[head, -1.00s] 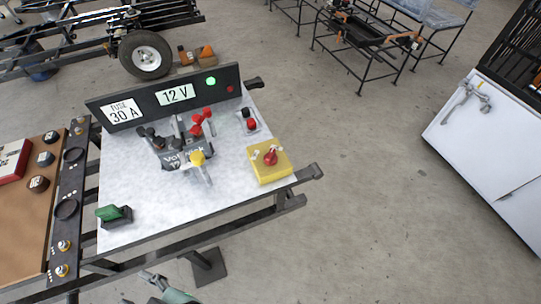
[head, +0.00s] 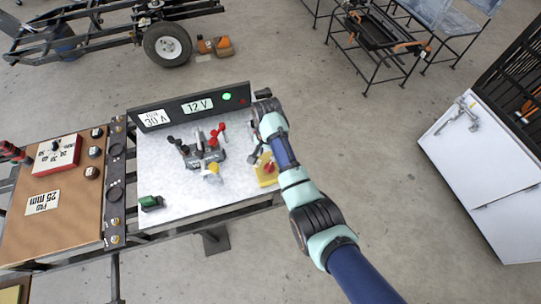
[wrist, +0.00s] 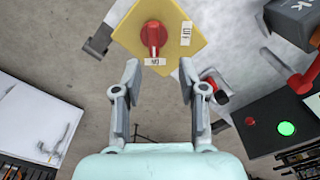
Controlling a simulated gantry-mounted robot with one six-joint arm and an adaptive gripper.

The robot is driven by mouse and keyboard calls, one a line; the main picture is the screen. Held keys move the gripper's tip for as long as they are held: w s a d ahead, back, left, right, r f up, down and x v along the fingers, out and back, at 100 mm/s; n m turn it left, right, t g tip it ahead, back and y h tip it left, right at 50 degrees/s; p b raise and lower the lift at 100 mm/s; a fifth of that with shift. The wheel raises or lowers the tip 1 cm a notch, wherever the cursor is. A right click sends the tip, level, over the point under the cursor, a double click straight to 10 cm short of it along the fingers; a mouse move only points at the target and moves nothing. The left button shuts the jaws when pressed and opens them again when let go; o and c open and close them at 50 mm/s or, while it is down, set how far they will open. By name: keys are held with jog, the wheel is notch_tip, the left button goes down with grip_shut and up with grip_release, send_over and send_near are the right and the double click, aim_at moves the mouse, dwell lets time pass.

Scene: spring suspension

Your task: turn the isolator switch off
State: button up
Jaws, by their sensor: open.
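The isolator switch is a red rotary knob (wrist: 153,36) on a yellow plate (wrist: 178,18) in the wrist view. Its handle points down toward a small label that seems to read ON upside down; another label, hard to read, sits to its right. In the head view the yellow plate (head: 262,178) is at the right edge of the white bench, partly hidden by my arm. My gripper (wrist: 159,78) is open and empty, its two fingers spread just below the knob in the wrist view, apart from it. In the head view my gripper (head: 257,152) is over the plate.
A black panel (head: 170,122) with 30 A and 12 V labels and a lit green lamp (head: 227,97) stands along the bench's back. Red, black and yellow levers (head: 206,152) stand left of the switch. A green switch (head: 151,202) sits at front left.

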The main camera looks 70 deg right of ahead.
aim_at(269, 165)
jog(key=shift+s+d, duration=0.25)
jog(key=shift+s, duration=0.25)
notch_tip(269, 165, down, 8)
jog(key=b, duration=0.3)
jog(key=shift+w+a, duration=0.1)
jog(key=shift+a, duration=0.05)
grip_shut()
